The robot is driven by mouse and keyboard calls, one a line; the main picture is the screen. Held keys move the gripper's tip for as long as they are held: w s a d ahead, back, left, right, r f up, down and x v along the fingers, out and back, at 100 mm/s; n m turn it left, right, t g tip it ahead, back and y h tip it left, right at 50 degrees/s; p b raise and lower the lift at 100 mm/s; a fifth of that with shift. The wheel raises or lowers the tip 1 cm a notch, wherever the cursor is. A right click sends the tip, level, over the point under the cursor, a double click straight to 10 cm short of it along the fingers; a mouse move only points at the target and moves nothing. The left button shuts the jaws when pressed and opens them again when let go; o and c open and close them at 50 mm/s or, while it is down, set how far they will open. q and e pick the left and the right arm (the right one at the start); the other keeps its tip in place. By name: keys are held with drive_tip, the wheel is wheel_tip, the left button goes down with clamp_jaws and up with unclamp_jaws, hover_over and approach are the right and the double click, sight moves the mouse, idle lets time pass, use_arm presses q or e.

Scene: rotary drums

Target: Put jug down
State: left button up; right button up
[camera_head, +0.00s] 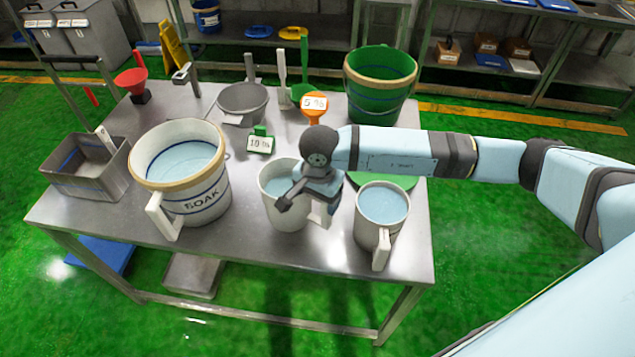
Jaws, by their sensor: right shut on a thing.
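A pale jug (280,212) with water in it stands upright at the front middle of the metal table (120,215). My right gripper (306,195) is at the right side of this jug, shut on it, and hides its handle side. I cannot tell whether the jug's base touches the table. A second jug (372,232), also holding water, stands just to the right with its handle toward the front. My left gripper is not in view.
The front strip is mostly bare.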

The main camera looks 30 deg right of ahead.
wheel_tip(320, 180, down, 4)
drive_tip(key=shift+f+p, duration=0.2)
drive_tip(key=shift+p, duration=0.1)
drive_tip(key=shift+f, duration=0.1)
drive_tip(key=o, duration=1.8)
drive_tip(key=shift+o, duration=0.2)
wheel_tip(320, 180, up, 11)
drive_tip(key=shift+s+d+r+b, duration=0.1)
drive_tip(key=shift+s+b, duration=0.05)
drive_tip(key=shift+b, duration=0.95)
drive_tip(key=shift+r, duration=0.5)
